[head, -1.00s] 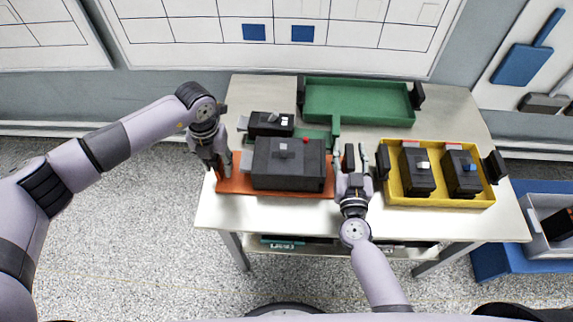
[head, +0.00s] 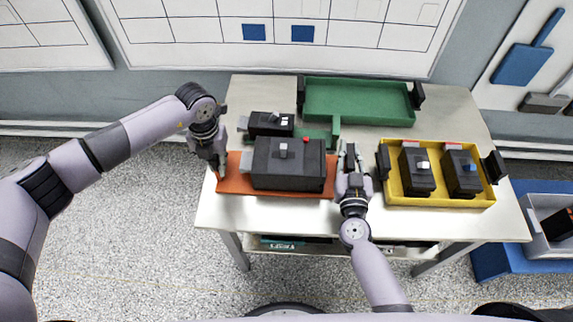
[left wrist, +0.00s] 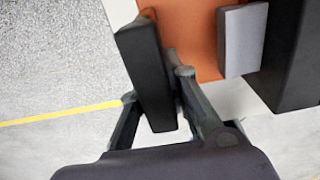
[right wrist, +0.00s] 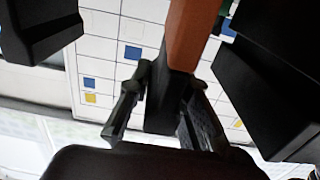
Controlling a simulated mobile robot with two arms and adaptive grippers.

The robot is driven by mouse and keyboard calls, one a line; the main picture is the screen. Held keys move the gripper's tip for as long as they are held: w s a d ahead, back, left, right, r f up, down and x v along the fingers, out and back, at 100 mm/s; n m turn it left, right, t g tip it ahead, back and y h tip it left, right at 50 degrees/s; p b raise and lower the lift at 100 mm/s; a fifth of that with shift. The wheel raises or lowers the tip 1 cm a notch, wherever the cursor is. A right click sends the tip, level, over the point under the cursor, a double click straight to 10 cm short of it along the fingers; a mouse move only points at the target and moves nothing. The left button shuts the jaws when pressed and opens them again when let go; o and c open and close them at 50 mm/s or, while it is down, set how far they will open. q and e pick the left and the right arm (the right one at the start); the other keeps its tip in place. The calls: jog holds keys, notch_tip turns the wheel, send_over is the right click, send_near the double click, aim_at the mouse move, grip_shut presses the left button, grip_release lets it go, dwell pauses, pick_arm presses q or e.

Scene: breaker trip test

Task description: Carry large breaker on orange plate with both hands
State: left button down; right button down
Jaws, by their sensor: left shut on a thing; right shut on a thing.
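The large dark breaker (head: 288,165) lies on the orange plate (head: 236,184) at the table's left front. My left gripper (head: 221,176) is at the plate's left end, and the left wrist view shows its fingers shut on a black handle (left wrist: 148,75) beside the orange surface (left wrist: 195,40). My right gripper (head: 349,157) is at the plate's right end, with its fingers shut on the black handle (right wrist: 162,117) there. The plate appears to rest on the table, though its underside is hidden.
A smaller breaker (head: 268,124) sits on a green plate (head: 322,133) just behind. A green tray (head: 358,101) stands at the back. A yellow tray (head: 436,201) with two breakers is close to my right gripper. The table's front strip (head: 290,215) is bare.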

pick_arm(q)
jog(key=shift+r, duration=0.1)
dwell(0.6)
jog(key=shift+w+r, duration=0.2)
pick_arm(e)
jog(key=shift+w+r, duration=0.15)
jog(key=shift+r, duration=0.05)
